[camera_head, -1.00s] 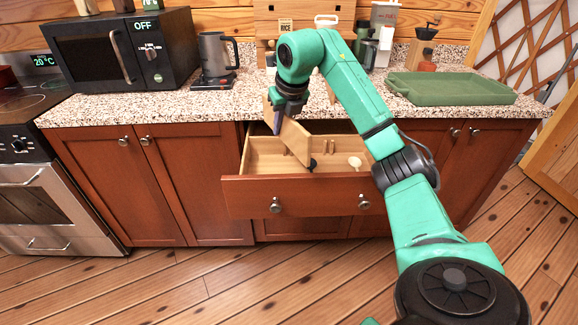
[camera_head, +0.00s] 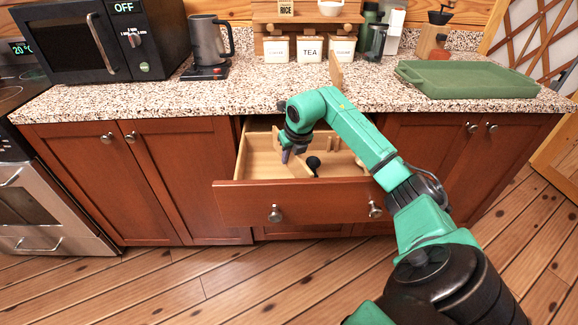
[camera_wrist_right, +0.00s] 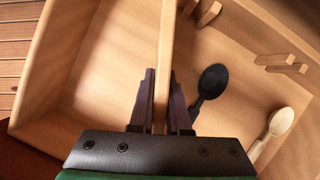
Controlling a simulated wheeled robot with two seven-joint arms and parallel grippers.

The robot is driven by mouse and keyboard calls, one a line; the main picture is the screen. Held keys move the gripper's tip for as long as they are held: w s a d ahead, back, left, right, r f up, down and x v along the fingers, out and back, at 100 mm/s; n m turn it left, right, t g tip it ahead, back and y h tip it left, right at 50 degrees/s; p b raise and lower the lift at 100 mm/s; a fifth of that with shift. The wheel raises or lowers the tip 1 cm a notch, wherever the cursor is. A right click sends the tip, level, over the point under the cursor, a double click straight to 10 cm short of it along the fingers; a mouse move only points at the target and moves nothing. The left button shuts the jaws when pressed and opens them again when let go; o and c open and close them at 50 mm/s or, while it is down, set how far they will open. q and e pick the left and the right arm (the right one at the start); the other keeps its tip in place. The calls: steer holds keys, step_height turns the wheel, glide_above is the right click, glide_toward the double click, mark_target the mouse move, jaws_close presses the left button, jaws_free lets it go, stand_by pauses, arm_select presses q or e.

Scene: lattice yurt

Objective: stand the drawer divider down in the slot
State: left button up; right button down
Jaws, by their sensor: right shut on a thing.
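The drawer divider (camera_wrist_right: 167,40) is a thin pale wooden board. My right gripper (camera_wrist_right: 161,80) is shut on it, with a dark finger on each side in the wrist view. In the head view the gripper (camera_head: 286,153) is low in the open drawer (camera_head: 300,204), and the divider (camera_head: 296,166) is mostly hidden by it. Pairs of small wooden ribs (camera_wrist_right: 208,14) show in the drawer. One pair is just right of the divider's far end; another pair (camera_wrist_right: 288,68) is farther right. Whether the divider's lower edge touches the floor or sits between ribs cannot be told. My left gripper is not in view.
A black spoon (camera_wrist_right: 212,82) and a pale wooden spoon (camera_wrist_right: 281,122) lie in the drawer, right of the divider. The drawer's left part is empty. The speckled counter (camera_head: 240,95) above carries a microwave (camera_head: 90,45), kettle (camera_head: 206,42), canisters and green tray (camera_head: 465,80).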

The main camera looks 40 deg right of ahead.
mark_target(289, 165)
step_height(289, 165, down, 3)
steer(key=shift+d+f, duration=0.1)
steer(key=shift+f, duration=0.1)
steer(key=c, duration=0.9)
jaws_free()
steer(key=v, duration=1.2)
